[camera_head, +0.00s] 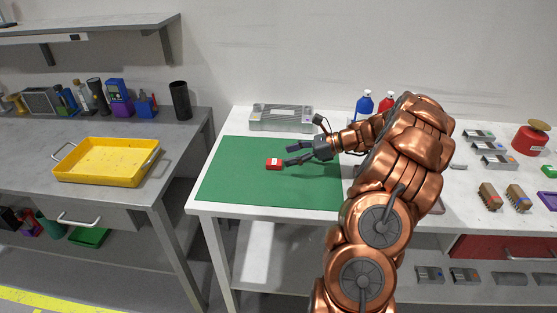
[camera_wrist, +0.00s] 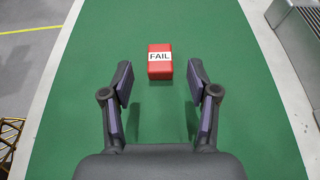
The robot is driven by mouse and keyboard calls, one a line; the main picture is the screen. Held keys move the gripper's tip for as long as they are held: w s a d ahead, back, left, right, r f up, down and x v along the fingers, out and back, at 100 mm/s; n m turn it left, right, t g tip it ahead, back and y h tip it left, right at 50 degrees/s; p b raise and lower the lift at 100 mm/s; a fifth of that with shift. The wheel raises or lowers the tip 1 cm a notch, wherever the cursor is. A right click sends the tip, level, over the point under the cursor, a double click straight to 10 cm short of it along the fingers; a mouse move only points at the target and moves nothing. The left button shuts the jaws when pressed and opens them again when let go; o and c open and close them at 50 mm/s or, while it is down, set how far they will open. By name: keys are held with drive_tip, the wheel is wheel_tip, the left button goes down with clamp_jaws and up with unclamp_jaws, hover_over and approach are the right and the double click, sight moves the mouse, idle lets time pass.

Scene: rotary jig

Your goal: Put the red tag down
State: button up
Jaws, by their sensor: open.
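The red tag (camera_head: 273,164) is a small red block lying on the green mat (camera_head: 240,185). In the wrist view the red tag (camera_wrist: 160,68) carries a white label reading "FAIL". My gripper (camera_head: 287,155) is open over the mat, at the right of the tag in the head view. In the wrist view my gripper (camera_wrist: 160,80) has its two fingers apart, with a clear gap on either side of the tag. The tag lies just beyond or around the fingertip line, and neither finger touches it.
A grey metal box (camera_head: 281,118) stands at the mat's back edge. Blue (camera_head: 365,105) and red (camera_head: 386,103) bottles stand behind my arm. A yellow tray (camera_head: 107,162) sits on the separate grey bench at left. Much of the mat is bare.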

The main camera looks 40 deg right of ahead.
drive_tip(key=v, duration=0.5)
drive_tip(key=shift+s, duration=0.1)
drive_tip(key=s+a+r+n+g, duration=0.1)
drive_tip(key=a+r+n+g, duration=0.2)
drive_tip(key=a, duration=0.8)
drive_tip(key=s+a+r+n+g, duration=0.1)
drive_tip(key=s+a+n+g, duration=0.15)
drive_tip(key=a+n, duration=0.55)
drive_tip(key=s+a+n+g+h, duration=0.3)
drive_tip(key=s+a+n+g, duration=0.15)
drive_tip(key=s+a, duration=0.65)
drive_tip(key=s+a+f+n+h, duration=0.2)
drive_tip(key=s+n+h, duration=0.5)
drive_tip(key=s, duration=1)
drive_tip(key=n, duration=0.3)
drive_tip(key=shift+n+g, duration=0.3)
drive_tip(key=shift+n, duration=0.05)
drive_tip(key=shift+s+f, duration=0.1)
